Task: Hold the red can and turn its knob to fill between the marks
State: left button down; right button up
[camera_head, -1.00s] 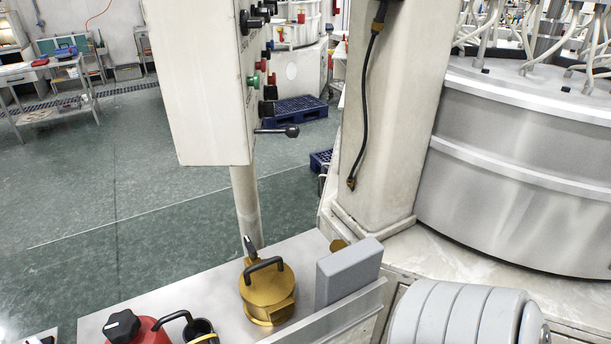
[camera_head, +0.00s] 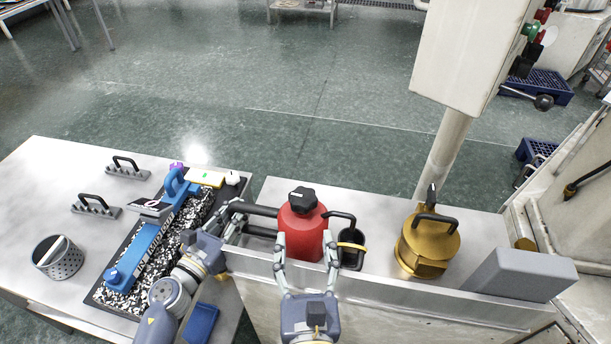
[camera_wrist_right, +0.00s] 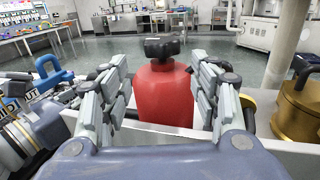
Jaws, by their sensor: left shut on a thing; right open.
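The red can (camera_head: 303,232) stands upright on the metal shelf (camera_head: 380,206) with a black knob (camera_head: 303,198) on top. A dark bar-like handle (camera_head: 262,211) runs from its left side. My left gripper (camera_head: 236,212) is shut on this handle. My right gripper (camera_head: 304,242) is open, its fingers pointing at the can from the near side, one toward each edge. In the right wrist view the can (camera_wrist_right: 164,95) stands between the spread fingers (camera_wrist_right: 162,82), with the knob (camera_wrist_right: 162,47) above them. No fill marks can be made out.
Right of the can are a black cup (camera_head: 352,247) with a yellow band, a brass pot (camera_head: 428,247) and a grey block (camera_head: 520,274). On the left, a table (camera_head: 60,200) holds a speckled tray with blue tools and a perforated basket (camera_head: 58,258).

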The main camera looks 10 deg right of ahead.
aim_at(297, 187)
jog(key=w+d+n+y, duration=0.1)
jog(key=y, duration=0.1)
jog(key=w+d+n+y, duration=0.1)
jog(key=shift+d+n+y, duration=0.15)
jog(key=shift+n+y, duration=0.15)
jog(key=shift+y, duration=0.1)
jog(key=shift+w+d+r+n+y, duration=0.3)
jog(key=shift+w+d+n+y, duration=0.25)
jog(key=shift+y, duration=0.35)
jog(key=shift+w+d+r+n+g+y, duration=0.15)
jog(key=shift+r+n+g+y, duration=0.15)
jog(key=shift+n+y, duration=0.15)
jog(key=shift+w+d+r+n+g+y, duration=0.1)
jog(key=shift+d+r+n+g+y, duration=0.15)
jog(key=shift+y, duration=0.3)
jog(key=x, duration=1.2)
jog(key=shift+a, duration=0.1)
jog(key=shift+c, duration=0.3)
jog(key=c, duration=1)
jog(key=shift+c, duration=0.3)
